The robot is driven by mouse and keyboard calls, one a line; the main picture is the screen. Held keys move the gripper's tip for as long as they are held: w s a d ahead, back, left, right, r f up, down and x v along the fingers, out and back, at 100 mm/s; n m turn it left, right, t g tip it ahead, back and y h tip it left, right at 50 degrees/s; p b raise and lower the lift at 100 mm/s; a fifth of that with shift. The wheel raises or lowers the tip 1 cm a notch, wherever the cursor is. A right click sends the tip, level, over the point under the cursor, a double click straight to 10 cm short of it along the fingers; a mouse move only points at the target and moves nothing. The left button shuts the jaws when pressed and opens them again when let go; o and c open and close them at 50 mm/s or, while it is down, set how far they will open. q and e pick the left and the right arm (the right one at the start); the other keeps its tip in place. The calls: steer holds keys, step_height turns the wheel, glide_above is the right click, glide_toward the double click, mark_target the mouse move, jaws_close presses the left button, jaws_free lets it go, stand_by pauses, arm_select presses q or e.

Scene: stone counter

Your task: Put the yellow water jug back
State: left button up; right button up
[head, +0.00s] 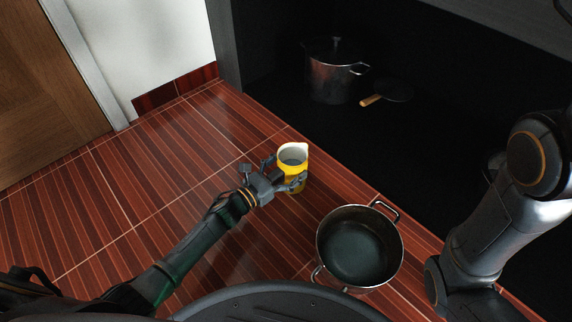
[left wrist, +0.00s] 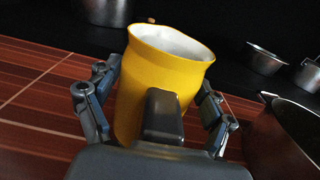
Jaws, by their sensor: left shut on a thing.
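The yellow water jug (head: 293,170) has a white inside and is open at the top. In the head view it is near the middle, over the red-brown tiled surface by the edge of the dark recess. My left gripper (head: 281,183) is shut around its side. In the left wrist view the jug (left wrist: 165,85) fills the middle, between the two fingers of my left gripper (left wrist: 158,110), slightly tilted in the picture. I cannot tell whether its base touches the surface. My right arm shows at the right of the head view, but its gripper is out of view.
A large open pot (head: 360,246) stands to the right of the jug, close to it. Inside the dark recess are a lidded steel pot (head: 333,75) and a small pan with a wooden handle (head: 392,91). The tiled surface (head: 140,190) at left is clear.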

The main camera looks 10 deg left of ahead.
arm_select(q)
steer(key=shift+r, duration=0.1)
steer(key=o, duration=1.7)
steer(key=shift+f, duration=0.2)
steer(key=shift+r, duration=0.1)
steer(key=shift+s+a+r+p, duration=0.1)
steer(key=shift+s+a+p, duration=0.05)
steer(key=shift+s+p, duration=0.15)
steer(key=p+v, duration=0.4)
steer(key=v, duration=0.6)
steer(key=shift+s+a+p, duration=0.15)
steer(key=shift+s+p, duration=0.05)
steer(key=shift+p, duration=0.1)
steer(key=shift+s+a, duration=0.25)
steer(key=shift+s, duration=0.1)
